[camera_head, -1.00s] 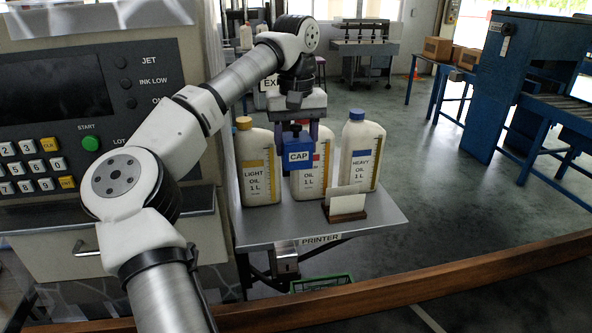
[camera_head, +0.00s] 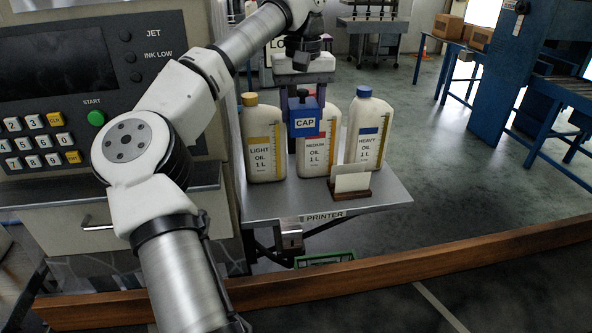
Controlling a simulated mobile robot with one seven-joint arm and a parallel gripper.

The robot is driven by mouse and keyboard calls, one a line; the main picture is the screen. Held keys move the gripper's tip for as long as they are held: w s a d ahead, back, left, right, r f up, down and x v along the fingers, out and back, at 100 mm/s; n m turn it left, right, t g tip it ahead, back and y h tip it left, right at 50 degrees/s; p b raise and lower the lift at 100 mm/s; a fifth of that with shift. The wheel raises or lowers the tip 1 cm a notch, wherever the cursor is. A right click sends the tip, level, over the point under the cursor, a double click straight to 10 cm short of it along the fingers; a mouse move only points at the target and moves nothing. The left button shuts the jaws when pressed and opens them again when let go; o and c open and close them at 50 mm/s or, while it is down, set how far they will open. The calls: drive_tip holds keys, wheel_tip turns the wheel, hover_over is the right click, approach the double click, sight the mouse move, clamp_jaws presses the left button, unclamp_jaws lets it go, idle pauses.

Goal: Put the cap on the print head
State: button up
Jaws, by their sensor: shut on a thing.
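The blue cap (camera_head: 305,123), a block with a white CAP label and a dark knob on top, is held up in front of the middle bottle. My gripper (camera_head: 306,93) points down and is shut on the cap's knob. The cap hides the top of that bottle. A small grey metal unit (camera_head: 291,236) hangs at the front edge of the side table, beside the PRINTER label (camera_head: 325,217). It looks like the print head, but I cannot be sure. The cap is above and apart from it.
Light (camera_head: 263,145), medium (camera_head: 315,160) and heavy oil bottles (camera_head: 366,125) stand on the grey table (camera_head: 385,195). A card holder (camera_head: 347,194) stands near its front edge. A green crate (camera_head: 325,258) is below. A wooden rail (camera_head: 420,258) crosses the foreground.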

drive_tip(key=s+a+f+p, duration=0.2)
drive_tip(key=s+f+p, duration=0.1)
drive_tip(key=s+f, duration=0.2)
drive_tip(key=p, duration=0.2)
hover_over(291, 224)
wheel_tip(291, 224, down, 5)
drive_tip(key=shift+f+b, duration=0.6)
drive_tip(key=shift+f, duration=1.45)
wheel_tip(291, 224, down, 6)
drive_tip(key=b, duration=0.7)
drive_tip(key=shift+a+f, duration=0.1)
drive_tip(key=shift+f, duration=0.05)
drive_tip(key=shift+f+b, duration=0.1)
drive_tip(key=shift+b, duration=0.6)
drive_tip(key=o, duration=1.1)
drive_tip(key=shift+c, duration=0.2)
